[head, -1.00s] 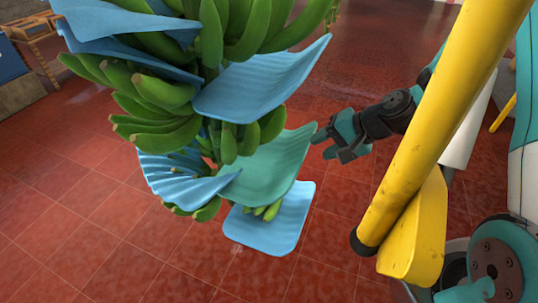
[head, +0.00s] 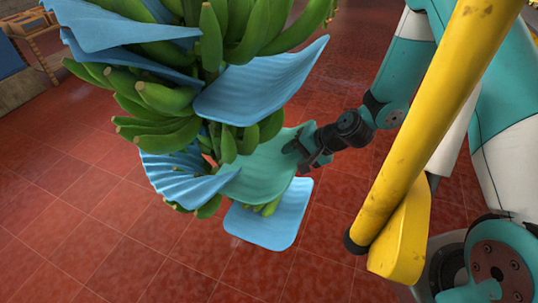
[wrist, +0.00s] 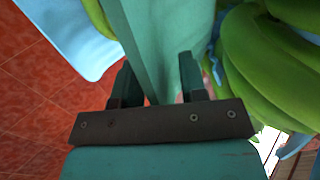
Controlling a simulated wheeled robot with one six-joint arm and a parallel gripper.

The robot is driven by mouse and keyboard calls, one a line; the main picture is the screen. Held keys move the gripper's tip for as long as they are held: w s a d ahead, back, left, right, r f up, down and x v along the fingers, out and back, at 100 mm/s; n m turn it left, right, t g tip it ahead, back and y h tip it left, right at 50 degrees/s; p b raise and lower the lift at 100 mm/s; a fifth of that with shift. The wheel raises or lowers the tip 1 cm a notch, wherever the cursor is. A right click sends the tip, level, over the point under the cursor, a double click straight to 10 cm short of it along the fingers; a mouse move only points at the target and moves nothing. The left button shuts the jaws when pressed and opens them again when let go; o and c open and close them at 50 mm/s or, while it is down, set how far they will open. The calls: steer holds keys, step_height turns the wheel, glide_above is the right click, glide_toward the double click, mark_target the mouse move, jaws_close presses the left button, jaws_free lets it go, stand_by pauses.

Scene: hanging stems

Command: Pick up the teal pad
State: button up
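The teal pad (head: 262,168) hangs on the right side of the banana bunch, between a blue pad (head: 262,90) above and another blue pad (head: 270,217) below. My gripper (head: 298,152) is at the teal pad's right edge in the head view. In the wrist view my gripper (wrist: 158,80) has its two fingers apart, with the teal pad (wrist: 170,35) reaching down between them. A gap shows beside the pad, so the fingers do not look closed on it. The pad's inner end is hidden among the bananas.
Green bananas (head: 160,130) hang close to the pad, and they are near the right finger in the wrist view (wrist: 260,60). More blue pads (head: 170,175) stick out at the left. The red tiled floor (head: 90,225) is open.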

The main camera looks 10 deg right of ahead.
jaws_close()
steer(key=shift+r, duration=0.15)
steer(key=shift+r+b, duration=0.3)
steer(key=shift+r, duration=0.2)
steer(key=s+d+b, duration=0.4)
steer(key=s+d, duration=0.6)
steer(key=d, duration=0.4)
steer(key=shift+s+d+r+b, duration=0.15)
steer(key=shift+s+d+b, duration=0.15)
